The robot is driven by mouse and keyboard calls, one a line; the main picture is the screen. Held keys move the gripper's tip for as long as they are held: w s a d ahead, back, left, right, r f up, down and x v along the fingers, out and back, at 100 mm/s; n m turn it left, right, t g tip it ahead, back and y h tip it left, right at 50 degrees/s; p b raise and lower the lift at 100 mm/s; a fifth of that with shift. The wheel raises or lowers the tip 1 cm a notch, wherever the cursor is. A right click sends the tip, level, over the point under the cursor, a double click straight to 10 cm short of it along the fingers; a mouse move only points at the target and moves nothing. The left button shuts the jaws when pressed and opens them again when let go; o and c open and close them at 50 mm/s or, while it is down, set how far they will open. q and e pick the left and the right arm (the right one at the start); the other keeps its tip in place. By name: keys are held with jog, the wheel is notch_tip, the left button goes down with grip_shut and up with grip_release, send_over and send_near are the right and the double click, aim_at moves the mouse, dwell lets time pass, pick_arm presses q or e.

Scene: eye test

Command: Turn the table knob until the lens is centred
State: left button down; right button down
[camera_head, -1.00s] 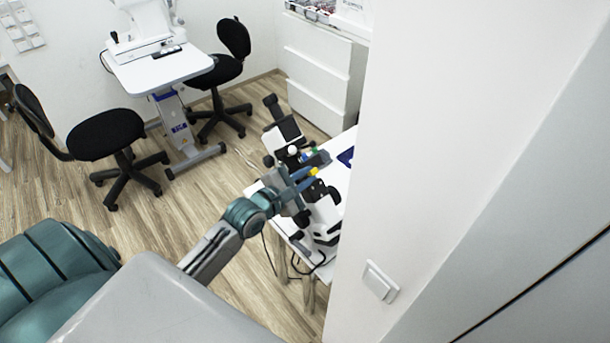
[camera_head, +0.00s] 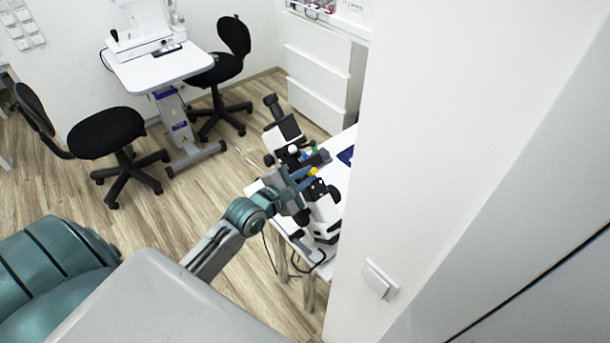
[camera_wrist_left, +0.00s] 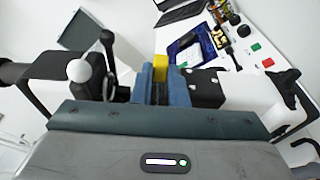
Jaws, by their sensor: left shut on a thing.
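The lens instrument (camera_head: 322,207) is a black and white device with an angled tube, standing on a white table beyond a wall corner. A yellow knob (camera_head: 313,171) sits on its side; it also shows in the left wrist view (camera_wrist_left: 161,62). My left gripper (camera_head: 305,178), with blue fingers, reaches it from the left. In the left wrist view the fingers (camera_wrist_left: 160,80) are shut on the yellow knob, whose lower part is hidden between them. A white ball knob (camera_wrist_left: 79,70) stands to their left. I cannot make out the lens or its centring. My right gripper is not in view.
A white wall (camera_head: 440,130) stands close on the right of my left arm. The white table (camera_head: 281,212) also carries a blue case (camera_wrist_left: 193,50), small bottles and a laptop. Black chairs (camera_head: 106,135) and another instrument table (camera_head: 160,72) stand at the back left.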

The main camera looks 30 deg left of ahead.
pick_arm(q)
jog(key=shift+a+f, duration=0.1)
jog(key=shift+f, duration=0.15)
dwell(0.3)
jog(key=c, duration=1.3)
grip_release()
jog(key=shift+a, duration=0.1)
jog(key=shift+c, duration=0.2)
jog(key=shift+f, duration=0.15)
jog(key=shift+s, duration=0.1)
